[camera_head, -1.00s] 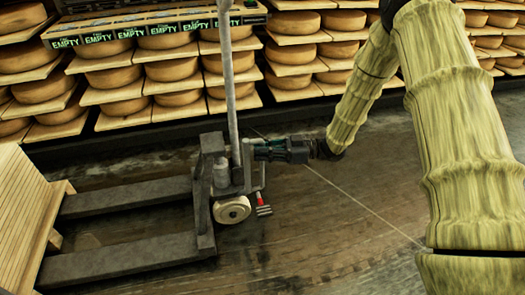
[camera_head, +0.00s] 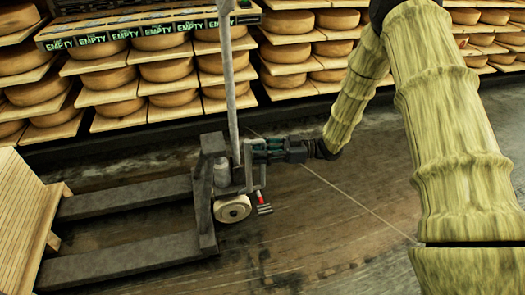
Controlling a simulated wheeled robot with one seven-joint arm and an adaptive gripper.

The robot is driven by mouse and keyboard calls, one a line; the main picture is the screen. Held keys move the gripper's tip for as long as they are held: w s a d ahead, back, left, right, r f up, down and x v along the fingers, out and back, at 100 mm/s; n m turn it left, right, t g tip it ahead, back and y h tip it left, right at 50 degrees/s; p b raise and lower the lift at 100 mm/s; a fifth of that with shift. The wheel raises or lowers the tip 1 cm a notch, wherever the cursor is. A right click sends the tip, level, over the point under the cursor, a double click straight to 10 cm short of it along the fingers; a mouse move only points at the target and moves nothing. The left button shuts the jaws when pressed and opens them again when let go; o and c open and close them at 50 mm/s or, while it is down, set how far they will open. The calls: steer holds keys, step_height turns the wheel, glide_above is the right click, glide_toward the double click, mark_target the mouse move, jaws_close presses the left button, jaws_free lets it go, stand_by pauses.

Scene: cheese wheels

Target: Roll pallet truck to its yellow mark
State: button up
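The grey pallet truck (camera_head: 208,185) stands on the dark floor at centre left, its forks (camera_head: 125,198) reaching left and its pole (camera_head: 231,90) upright. A pale wheel (camera_head: 232,208) and a small red-tipped pedal (camera_head: 263,203) show at its base. My gripper (camera_head: 258,152) is at the truck's upright, just right of the pole's foot. Its fingers overlap the truck's frame in the picture, so I cannot tell whether they are closed on it. I see no yellow mark on the floor.
A pale slatted wooden stack (camera_head: 22,215) is at the left end of the forks. Shelves of cheese wheels (camera_head: 168,70) line the back, with "EMPTY" labels (camera_head: 160,28) at upper left. A thin pale line (camera_head: 365,208) crosses the open floor right of the truck.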

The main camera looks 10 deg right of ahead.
steer(key=shift+d, duration=0.2)
steer(key=s+d, duration=0.1)
steer(key=d, duration=1.1)
steer(key=shift+s, duration=0.2)
steer(key=a+f+m+t+h, duration=0.45)
steer(key=f+m+t, duration=0.2)
steer(key=f, duration=0.35)
steer(key=s+a+f+m+h, duration=0.2)
steer(key=s+f+m+h, duration=0.5)
steer(key=f, duration=0.5)
steer(key=s+d+f+m+g+h, duration=0.1)
steer(key=s+f+g+h, duration=0.15)
steer(key=s, duration=0.85)
steer(key=s+d+f+m+g+h, duration=0.1)
steer(key=s+d+f+g+h, duration=0.15)
steer(key=s, duration=0.85)
steer(key=s+d+f+m+g+h, duration=0.1)
steer(key=s+f+m+g, duration=0.2)
steer(key=s, duration=0.7)
step_height(320, 180, up, 29)
steer(key=n+p, duration=0.1)
steer(key=p, duration=2.8)
steer(key=shift+a, duration=0.15)
